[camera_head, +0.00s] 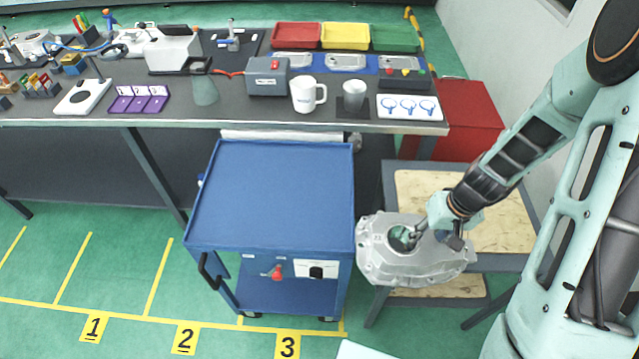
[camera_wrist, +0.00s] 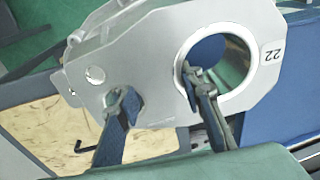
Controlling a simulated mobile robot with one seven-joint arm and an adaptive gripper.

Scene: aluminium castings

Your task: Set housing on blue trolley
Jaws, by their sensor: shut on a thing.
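The housing (camera_head: 386,262) is a grey aluminium casting with a large round bore and flanged edge. In the wrist view the housing (camera_wrist: 165,50) carries the number 22 beside the bore. My gripper (camera_head: 421,236) is shut on the housing's wall at the bore; in the wrist view one finger of my gripper (camera_wrist: 160,90) reaches into the bore and the other lies on the outer side. The housing hangs just right of the blue trolley (camera_head: 275,190), in front of a wooden-topped stand. The trolley's top is empty, with a raised rim and a black handle at its front left.
The wooden-topped stand (camera_head: 500,215) is at the right, with a red cabinet (camera_head: 468,115) behind it. A long workbench (camera_head: 270,115) with mugs, trays and tools runs behind the trolley. Green floor with yellow numbered markings is clear in front.

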